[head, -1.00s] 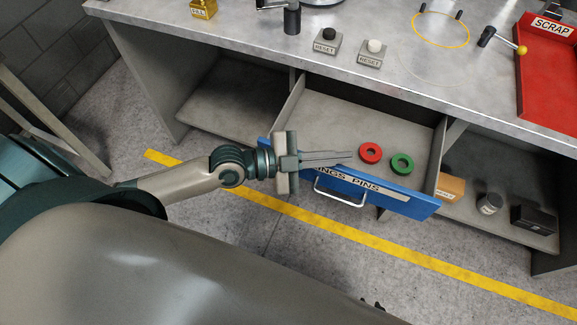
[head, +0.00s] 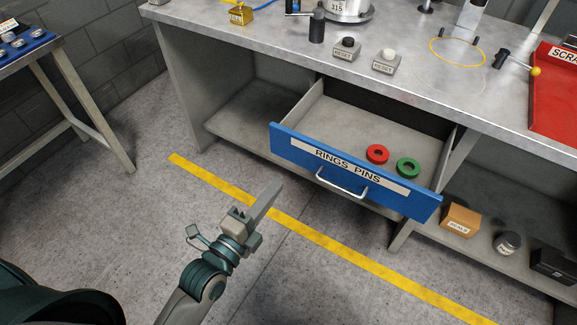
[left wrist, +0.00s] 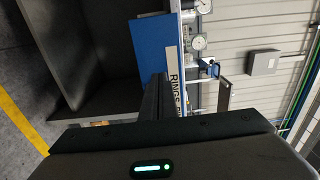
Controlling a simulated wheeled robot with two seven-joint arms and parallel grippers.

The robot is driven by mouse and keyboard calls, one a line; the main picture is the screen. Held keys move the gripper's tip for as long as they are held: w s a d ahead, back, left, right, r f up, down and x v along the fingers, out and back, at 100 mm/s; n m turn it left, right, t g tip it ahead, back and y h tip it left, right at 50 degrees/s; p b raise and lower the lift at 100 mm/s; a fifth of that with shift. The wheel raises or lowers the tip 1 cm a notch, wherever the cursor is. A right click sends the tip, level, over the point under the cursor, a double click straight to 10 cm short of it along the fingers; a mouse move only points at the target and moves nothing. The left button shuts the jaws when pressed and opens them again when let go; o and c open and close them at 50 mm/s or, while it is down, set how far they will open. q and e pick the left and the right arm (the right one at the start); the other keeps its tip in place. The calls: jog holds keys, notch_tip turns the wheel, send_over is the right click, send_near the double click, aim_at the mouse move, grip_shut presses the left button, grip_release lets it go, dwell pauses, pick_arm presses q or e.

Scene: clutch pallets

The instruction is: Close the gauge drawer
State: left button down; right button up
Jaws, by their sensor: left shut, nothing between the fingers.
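The drawer, with a blue front (head: 352,172) labelled RINGS PINS and a silver handle (head: 342,184), stands pulled open under the workbench. A red ring (head: 377,154) and a green ring (head: 408,168) lie inside it. My left gripper (head: 274,192) is shut and empty, in front of the drawer and left of the handle in the head view, apart from the front. In the left wrist view the blue front (left wrist: 148,45) and part of its label show beyond the dark fingers (left wrist: 155,97). My right gripper is out of view.
An orange box (head: 461,220), a small jar (head: 507,243) and a black box (head: 553,264) sit on the lower shelf to the right. The grey floor with a yellow line (head: 330,242) is clear before the drawer. A side table (head: 50,45) stands at left.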

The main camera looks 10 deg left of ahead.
pick_arm(q)
jog(key=shift+a+f, duration=0.1)
jog(key=shift+a, duration=0.1)
dwell(0.3)
